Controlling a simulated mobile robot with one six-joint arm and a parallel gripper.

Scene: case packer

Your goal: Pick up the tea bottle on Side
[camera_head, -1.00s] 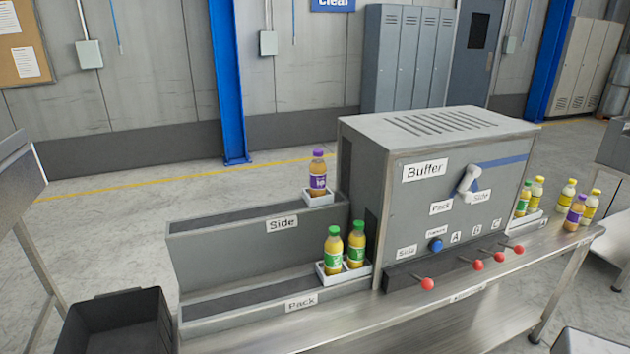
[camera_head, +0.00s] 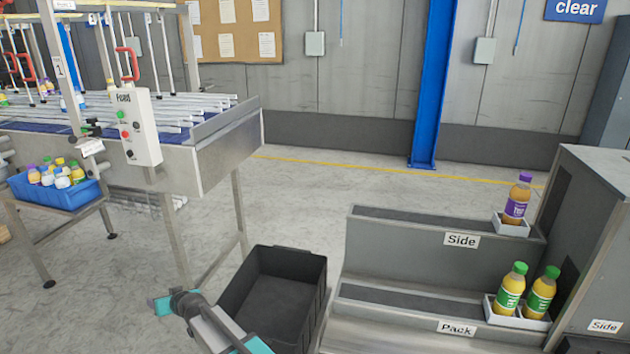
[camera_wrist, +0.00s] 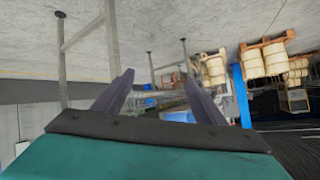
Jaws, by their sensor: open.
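The bottle on the Side lane (camera_head: 400,222) has a purple cap, amber liquid and a purple label (camera_head: 516,203). It stands upright in a small white tray (camera_head: 512,228) at the lane's right end, beside the grey machine. My arm reaches in at the bottom of the head view, over the left of the black bin and well left of the bottle. In the wrist view, my gripper (camera_wrist: 160,86) has its two dark fingers apart with nothing held between them. The bottle does not show in the wrist view.
Two green-capped bottles (camera_head: 525,292) stand in a white tray on the lower Pack lane (camera_head: 400,302). A black bin (camera_head: 310,290) sits left of the lanes. A feed conveyor (camera_head: 225,140) and a blue crate of bottles (camera_head: 50,205) are at left. Floor is clear behind the lanes.

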